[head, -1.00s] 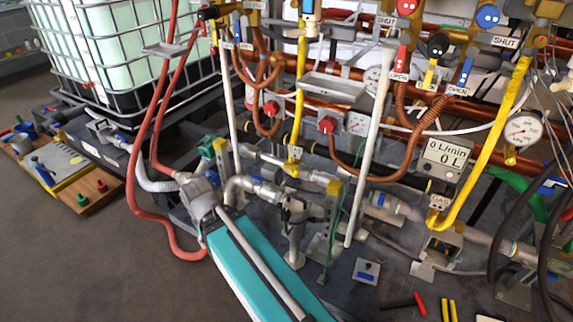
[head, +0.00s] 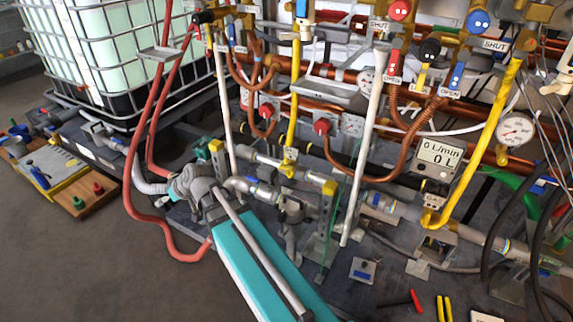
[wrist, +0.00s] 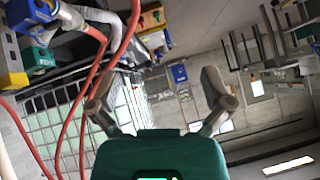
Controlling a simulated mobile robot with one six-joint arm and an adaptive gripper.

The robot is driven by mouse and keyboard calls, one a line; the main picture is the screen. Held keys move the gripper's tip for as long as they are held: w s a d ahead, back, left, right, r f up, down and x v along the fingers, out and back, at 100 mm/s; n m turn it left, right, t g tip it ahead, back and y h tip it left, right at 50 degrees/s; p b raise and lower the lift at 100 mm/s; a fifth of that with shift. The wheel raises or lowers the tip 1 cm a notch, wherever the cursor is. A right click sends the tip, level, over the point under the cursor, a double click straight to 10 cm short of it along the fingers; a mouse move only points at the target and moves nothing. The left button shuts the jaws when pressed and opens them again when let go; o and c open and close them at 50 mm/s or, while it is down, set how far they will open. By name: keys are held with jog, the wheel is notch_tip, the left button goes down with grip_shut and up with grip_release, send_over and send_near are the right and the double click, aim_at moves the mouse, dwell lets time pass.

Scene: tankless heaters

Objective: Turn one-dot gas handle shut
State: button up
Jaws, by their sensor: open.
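A yellow handle (head: 424,76) hangs below a round black knob (head: 430,49) at the upper right, between a red handle (head: 393,62) and a blue handle (head: 457,76). Another yellow handle (head: 209,37) shows below a dark valve at the upper left. The dots on the black knob and on the left valve are too small to count, so I cannot tell which handle is one-dot. In the wrist view, my gripper (wrist: 156,92) has its fingers spread wide with nothing between them. In the head view its fingers cannot be made out, and it is well below both handles.
Red hoses (head: 143,140) loop beside my arm, also close in the wrist view (wrist: 88,85). White upright pipes (head: 364,145), a yellow pipe (head: 480,150) and a gas meter (head: 438,158) crowd the rack. A caged tank (head: 110,50) stands left. The floor at front left is clear.

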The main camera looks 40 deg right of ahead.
jog(key=w+d+r+m+t+h+p, duration=0.2)
jog(key=w+d+r+m+t+h, duration=0.35)
jog(key=w+d+r+t, duration=0.7)
jog(key=m+g+h+p, duration=0.2)
jog(key=m+g+h, duration=0.85)
jog(key=g, duration=0.55)
send_over(285, 167)
jog(key=w+a, duration=0.5)
notch_tip(285, 167, down, 6)
jog(key=y, duration=0.1)
jog(key=s+f+g+y+p, duration=0.1)
jog(key=s+f+g+y, duration=0.3)
jog(key=s+f+y, duration=0.1)
jog(key=shift+s+a+f, duration=0.15)
jog(key=shift+s+a, duration=0.05)
jog(key=shift+a, duration=0.25)
jog(key=shift+f, duration=0.15)
jog(key=b+x, duration=1.2)
jog(key=x, duration=0.1)
jog(key=shift+f, duration=0.25)
